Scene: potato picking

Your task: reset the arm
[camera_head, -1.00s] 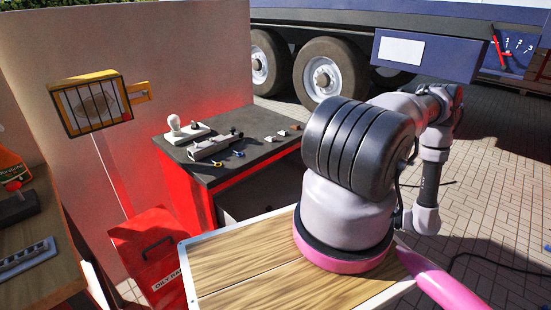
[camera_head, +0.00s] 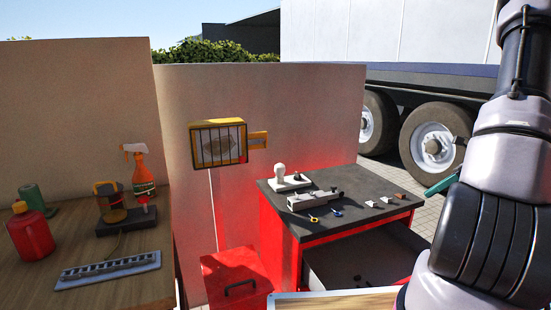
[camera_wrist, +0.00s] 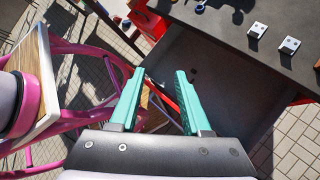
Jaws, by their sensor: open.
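My gripper (camera_wrist: 160,74) shows in the wrist view with its two teal fingers spread apart and nothing between them. It hangs in the air over the open drawer (camera_wrist: 215,75) of the red workbench. In the head view my arm fills the right side, and a teal finger (camera_head: 440,186) sticks out to the left of it, near the bench's right corner. The rest of the gripper is hidden behind the arm there.
The red workbench (camera_head: 283,245) has a dark top holding a grey tool (camera_head: 315,200), a white-based item (camera_head: 289,183) and small pieces. A red toolbox (camera_head: 236,280) stands left of it. A wooden table (camera_head: 120,292) with bottles is at far left. A truck stands behind.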

